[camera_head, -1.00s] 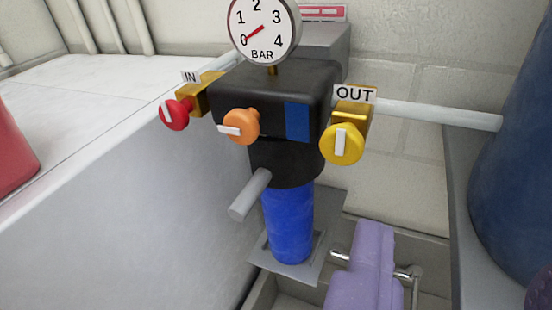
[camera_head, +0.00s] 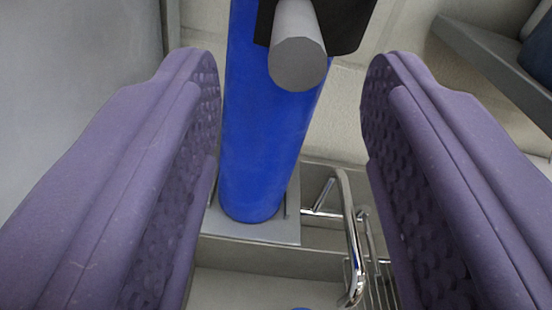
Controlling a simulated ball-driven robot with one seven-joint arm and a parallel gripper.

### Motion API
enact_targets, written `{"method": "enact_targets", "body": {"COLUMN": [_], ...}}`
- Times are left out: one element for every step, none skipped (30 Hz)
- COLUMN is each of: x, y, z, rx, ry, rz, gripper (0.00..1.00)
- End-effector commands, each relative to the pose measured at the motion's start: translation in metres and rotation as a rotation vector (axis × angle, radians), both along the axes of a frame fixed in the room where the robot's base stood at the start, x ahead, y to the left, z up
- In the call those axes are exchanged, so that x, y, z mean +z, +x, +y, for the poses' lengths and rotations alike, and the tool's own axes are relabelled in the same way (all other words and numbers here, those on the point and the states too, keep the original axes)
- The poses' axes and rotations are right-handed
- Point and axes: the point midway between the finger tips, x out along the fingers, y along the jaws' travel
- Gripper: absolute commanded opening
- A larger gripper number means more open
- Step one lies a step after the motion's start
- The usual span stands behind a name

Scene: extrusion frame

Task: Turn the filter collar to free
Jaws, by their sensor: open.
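The filter's blue cylinder (camera_head: 265,140) stands upright in the middle of the view. Part of the black collar (camera_head: 345,25) shows at the top edge, with its grey rod handle (camera_head: 297,62) pointing towards me. The rest of the collar is out of view. My gripper (camera_head: 290,68) is open, with one purple finger on each side of the handle in the picture. Clear gaps separate both fingers from the handle. I cannot tell whether the handle's end is as deep as the fingertips.
The cylinder's foot is at a grey plate (camera_head: 285,230). A bent chrome pipe (camera_head: 345,235) and wire rack stand right of it, near the right finger. A grey ledge (camera_head: 490,60) runs at upper right. A grey panel (camera_head: 80,70) is at left.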

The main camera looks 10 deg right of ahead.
Motion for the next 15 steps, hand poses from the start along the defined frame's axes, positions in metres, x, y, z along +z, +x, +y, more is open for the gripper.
{"method": "enact_targets", "body": {"x": [-0.002,-0.002,-0.002,-0.001,-0.001,-0.001,0.000,0.000,0.000,0.000,0.000,0.000,0.000,0.001,0.000], "y": [0.002,0.005,0.011,0.016,0.021,0.029,0.035,0.040,0.047,0.052,0.057,0.062,0.066,0.068,0.071], "z": [-0.001,-0.001,-0.002,-0.002,-0.003,-0.003,-0.003,-0.003,-0.003,-0.004,-0.004,-0.004,-0.004,-0.004,-0.004], "rx": [-0.008,-0.010,-0.011,-0.011,-0.012,-0.011,-0.010,-0.010,-0.010,-0.011,-0.011,-0.011,-0.010,-0.009,-0.008], "ry": [-0.006,-0.008,-0.008,-0.007,-0.006,-0.006,-0.005,-0.005,-0.005,-0.006,-0.005,-0.005,-0.004,-0.004,-0.005], "rz": [0.000,-0.002,-0.001,-0.002,-0.001,-0.001,-0.002,-0.001,-0.002,-0.002,-0.003,-0.002,-0.003,-0.004,-0.004], "gripper": [0.48,0.48,0.48,0.48,0.48,0.48,0.48,0.48,0.48,0.48,0.48,0.48,0.48,0.48,0.48]}}
